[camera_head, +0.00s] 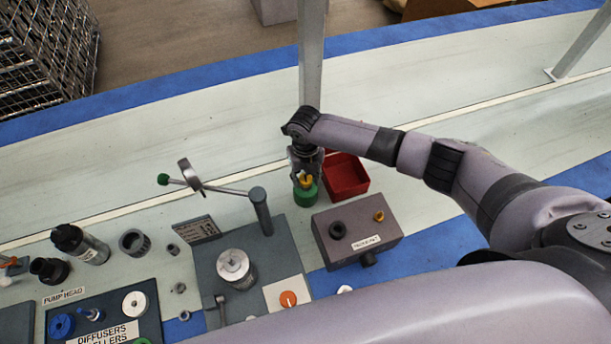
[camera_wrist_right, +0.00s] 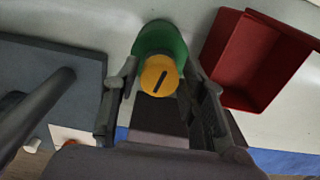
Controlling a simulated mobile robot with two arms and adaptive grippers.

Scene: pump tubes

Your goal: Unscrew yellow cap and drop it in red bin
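My right gripper (camera_head: 304,172) is over the cap from above. Its fingers (camera_wrist_right: 160,85) stand apart on either side of the cap, with narrow gaps visible. The red bin (camera_head: 361,181) is empty, just right of the gripper, and also shows in the right wrist view (camera_wrist_right: 250,60). My left gripper is not in view.
A grey box (camera_head: 345,230) with a black knob and a smaller yellow knob stands in front of the bin. A lever on a dark post (camera_head: 261,211) stands left of the gripper. Pump parts and a labelled tray (camera_head: 150,318) crowd the left. The bench behind is clear.

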